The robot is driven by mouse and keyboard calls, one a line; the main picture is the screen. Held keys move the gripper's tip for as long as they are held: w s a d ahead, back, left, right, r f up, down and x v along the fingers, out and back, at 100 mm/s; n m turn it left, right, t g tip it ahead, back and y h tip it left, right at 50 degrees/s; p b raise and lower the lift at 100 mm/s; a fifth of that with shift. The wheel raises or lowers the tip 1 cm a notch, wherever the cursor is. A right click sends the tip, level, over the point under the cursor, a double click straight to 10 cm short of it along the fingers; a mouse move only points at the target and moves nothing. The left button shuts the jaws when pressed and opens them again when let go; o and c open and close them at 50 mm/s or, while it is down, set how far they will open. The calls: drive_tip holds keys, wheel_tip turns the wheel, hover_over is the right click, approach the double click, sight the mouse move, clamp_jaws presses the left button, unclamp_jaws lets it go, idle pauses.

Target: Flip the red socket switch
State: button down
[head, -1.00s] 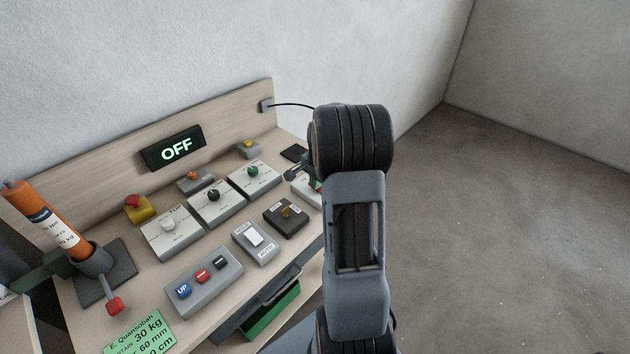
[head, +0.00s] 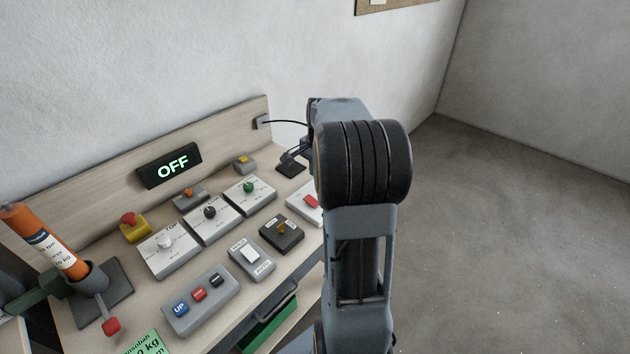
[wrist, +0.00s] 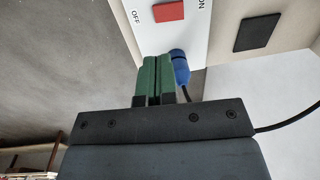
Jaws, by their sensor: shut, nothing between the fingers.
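The red socket switch (head: 310,201) is a red rocker on a white box at the right end of the bench, partly hidden by my arm in the head view. In the wrist view the red rocker (wrist: 168,11) sits at the top edge, between the labels OFF and ON on the white face. My gripper (wrist: 158,57) has green fingers pressed together, empty, pointing toward the white face a little below the rocker. A blue plug (wrist: 180,68) with a black cable is just right of the fingers; I cannot tell whether they touch it.
A lit OFF display (head: 170,167) is on the back board. Several control boxes stand left of the socket, including a black one (head: 282,232) and a white rocker box (head: 251,258). A black square (wrist: 257,33) lies beside the socket. Open floor is at right.

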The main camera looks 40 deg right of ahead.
sight(309, 198)
drive_tip(key=shift+s+r, duration=0.1)
drive_tip(key=shift+r, duration=0.65)
drive_tip(key=b, duration=0.3)
drive_tip(key=w+t+b, duration=0.1)
drive_tip(key=b, duration=0.1)
drive_tip(key=shift+w+d+r+b, duration=0.1)
drive_tip(key=shift+w+d+b, duration=0.15)
drive_tip(key=shift+b, duration=0.15)
drive_tip(key=f, duration=0.4)
drive_tip(key=w+f, duration=0.1)
drive_tip(key=f, duration=0.4)
drive_tip(key=w+f, duration=0.1)
drive_tip(key=f, duration=0.3)
drive_tip(key=shift+w+a+f, duration=0.2)
drive_tip(key=shift+a+f, duration=0.05)
drive_tip(key=shift+f, duration=0.15)
